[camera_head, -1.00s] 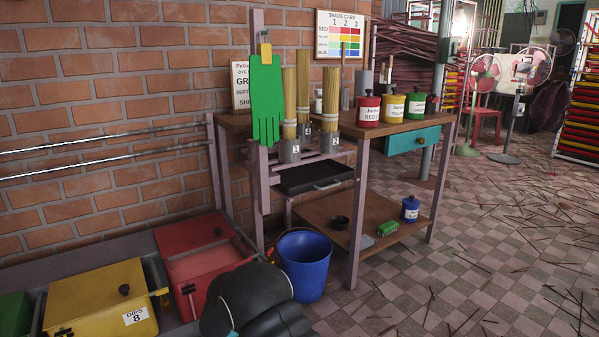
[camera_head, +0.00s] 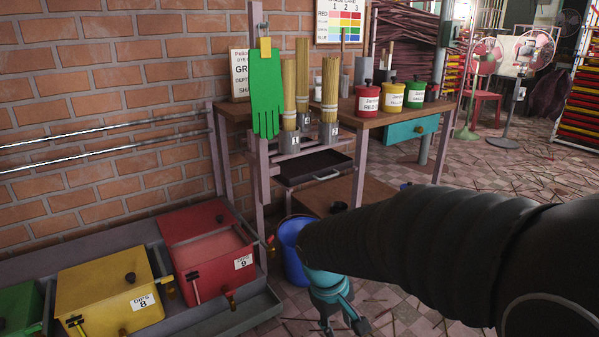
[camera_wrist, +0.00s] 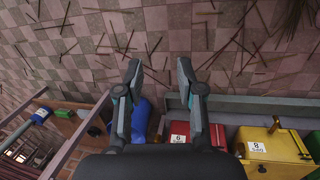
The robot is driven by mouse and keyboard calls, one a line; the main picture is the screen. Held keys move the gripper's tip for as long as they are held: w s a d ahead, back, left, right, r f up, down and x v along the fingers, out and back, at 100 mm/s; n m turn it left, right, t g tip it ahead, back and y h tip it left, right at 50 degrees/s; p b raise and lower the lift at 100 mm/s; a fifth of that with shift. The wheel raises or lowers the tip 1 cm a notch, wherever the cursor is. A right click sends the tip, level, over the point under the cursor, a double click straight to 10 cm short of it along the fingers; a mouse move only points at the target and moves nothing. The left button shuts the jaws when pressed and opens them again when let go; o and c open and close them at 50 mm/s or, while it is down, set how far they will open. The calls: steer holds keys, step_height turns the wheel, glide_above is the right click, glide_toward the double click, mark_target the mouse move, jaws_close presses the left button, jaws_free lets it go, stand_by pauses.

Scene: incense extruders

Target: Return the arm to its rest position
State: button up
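My black-sleeved arm (camera_head: 430,245) reaches in from the right side of the head view, with its teal wrist in front of the workbench's lower part. My gripper (camera_head: 345,326) hangs below the wrist at the bottom of that view, pointing down. In the wrist view, the two fingers of my gripper (camera_wrist: 158,68) stand wide apart with nothing between them. The floor shows beyond the fingertips. A blue bucket (camera_head: 291,262) is just left of my wrist and partly hidden by the arm. It also shows between the fingers in the wrist view (camera_wrist: 141,118).
A red box labelled 9 (camera_head: 205,250) and a yellow box labelled 8 (camera_head: 105,295) sit in a grey trough at lower left. The wooden workbench (camera_head: 385,117) carries red, yellow and green canisters and stick bundles. A green glove (camera_head: 265,92) hangs beside it. Loose sticks litter the floor.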

steer(key=s+d+r+m+t+y+p, duration=0.1)
steer(key=s+d+r+m+t+p, duration=0.1)
steer(key=s+r, duration=0.4)
steer(key=s+d+r+m+t+y+p, duration=0.1)
steer(key=s+d+r+m+t+p, duration=0.1)
steer(key=s+d+r, duration=0.4)
step_height(320, 180, up, 5)
steer(key=shift+s+r+m+t+p, duration=0.1)
steer(key=shift+s+m+t+p, duration=0.3)
steer(key=shift+m, duration=0.6)
steer(key=shift+w, duration=0.1)
stand_by(5.4)
